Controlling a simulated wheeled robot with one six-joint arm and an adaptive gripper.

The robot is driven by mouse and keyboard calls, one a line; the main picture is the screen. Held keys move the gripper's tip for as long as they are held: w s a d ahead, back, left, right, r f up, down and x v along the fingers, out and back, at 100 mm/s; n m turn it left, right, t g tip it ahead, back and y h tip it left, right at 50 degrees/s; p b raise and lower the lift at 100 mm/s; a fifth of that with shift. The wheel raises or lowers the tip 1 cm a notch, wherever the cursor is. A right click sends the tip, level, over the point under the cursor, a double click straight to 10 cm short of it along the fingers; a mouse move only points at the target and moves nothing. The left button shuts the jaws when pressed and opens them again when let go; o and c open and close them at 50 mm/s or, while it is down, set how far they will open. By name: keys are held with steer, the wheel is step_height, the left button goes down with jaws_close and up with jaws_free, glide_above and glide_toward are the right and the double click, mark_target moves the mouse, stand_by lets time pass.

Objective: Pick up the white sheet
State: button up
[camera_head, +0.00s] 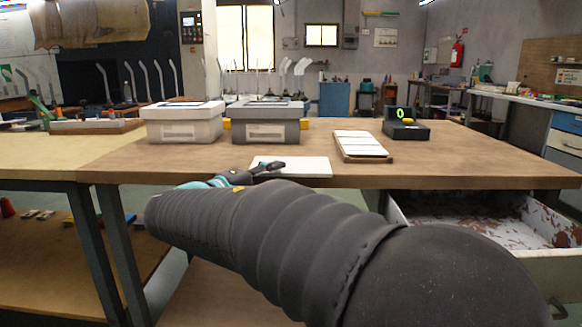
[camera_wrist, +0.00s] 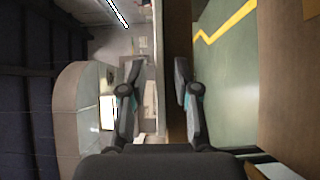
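The white sheet (camera_head: 306,168) lies flat at the front edge of the wooden table (camera_head: 450,172) in the head view. My gripper (camera_head: 272,168) is at the sheet's left part and hides a little of it. In the wrist view my gripper (camera_wrist: 159,72) has its two dark fingers well apart. A thin pale strip and the brown table edge (camera_wrist: 177,30) run between and beyond the fingers. I cannot tell whether a finger touches the sheet.
A white lidded box (camera_head: 182,124) and a grey lidded box (camera_head: 266,127) stand behind the gripper. A tray of white strips (camera_head: 361,145) and a black device with a green display (camera_head: 406,124) are to the right. An open drawer (camera_head: 490,222) juts out below the tabletop.

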jaws_close()
steer(key=shift+r, duration=0.1)
